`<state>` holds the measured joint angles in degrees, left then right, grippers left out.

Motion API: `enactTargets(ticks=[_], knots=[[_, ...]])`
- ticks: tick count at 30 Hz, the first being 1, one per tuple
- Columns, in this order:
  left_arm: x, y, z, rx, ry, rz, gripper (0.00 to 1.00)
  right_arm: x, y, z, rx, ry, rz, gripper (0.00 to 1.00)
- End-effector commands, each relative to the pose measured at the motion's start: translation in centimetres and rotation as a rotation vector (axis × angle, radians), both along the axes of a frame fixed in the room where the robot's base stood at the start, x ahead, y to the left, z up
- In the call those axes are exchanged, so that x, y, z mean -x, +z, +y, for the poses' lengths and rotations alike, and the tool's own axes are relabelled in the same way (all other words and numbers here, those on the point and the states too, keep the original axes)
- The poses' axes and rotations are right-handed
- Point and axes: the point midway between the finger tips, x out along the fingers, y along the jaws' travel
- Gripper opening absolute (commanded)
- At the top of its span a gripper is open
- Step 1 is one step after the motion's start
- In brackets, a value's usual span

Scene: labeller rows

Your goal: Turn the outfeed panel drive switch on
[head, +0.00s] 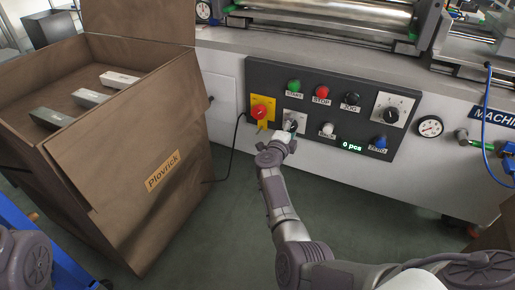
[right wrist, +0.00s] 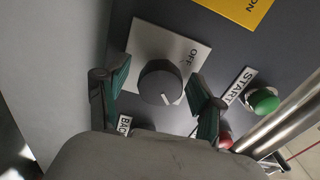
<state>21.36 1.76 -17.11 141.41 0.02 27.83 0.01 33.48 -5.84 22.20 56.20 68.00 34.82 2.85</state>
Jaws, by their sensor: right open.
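The drive switch is a dark round knob (right wrist: 160,83) on a pale square plate (right wrist: 145,45) with an OFF label in the right wrist view. A white line on the knob's face points toward the lower right of that view. In the head view its plate (head: 296,115) shows on the dark outfeed panel (head: 335,82), with the knob mostly hidden by my right gripper (head: 287,133). In the right wrist view my right gripper (right wrist: 161,95) is open, with a green-padded finger on either side of the knob. Contact cannot be told. My left gripper is not in view.
A red emergency button (head: 260,112) on a yellow plate is just left of the switch. Green START (head: 294,86), red STOP (head: 322,91) and black JOG (head: 352,98) buttons sit above. A blue ZERO button (head: 380,141) is right. A brown carton (head: 165,173) stands left.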

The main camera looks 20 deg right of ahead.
Motion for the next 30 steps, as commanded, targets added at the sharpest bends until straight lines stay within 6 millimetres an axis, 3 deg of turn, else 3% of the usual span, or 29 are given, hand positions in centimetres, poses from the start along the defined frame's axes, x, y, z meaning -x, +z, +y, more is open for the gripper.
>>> enactTargets(ticks=[7, 16, 23, 30], knots=[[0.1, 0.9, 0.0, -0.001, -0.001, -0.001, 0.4, 0.0, 0.2, -0.1, 0.22, 0.0, 0.256, 0.67], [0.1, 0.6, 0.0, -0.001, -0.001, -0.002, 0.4, 0.0, -0.1, 0.0, 0.5, 0.0, 0.582, 0.67], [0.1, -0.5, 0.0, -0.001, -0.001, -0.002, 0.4, 0.0, -0.3, 0.0, 0.687, 0.0, 0.801, 0.67], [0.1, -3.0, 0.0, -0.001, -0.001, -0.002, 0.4, 0.0, -0.5, -0.1, 0.844, -0.001, 0.982, 0.67]])
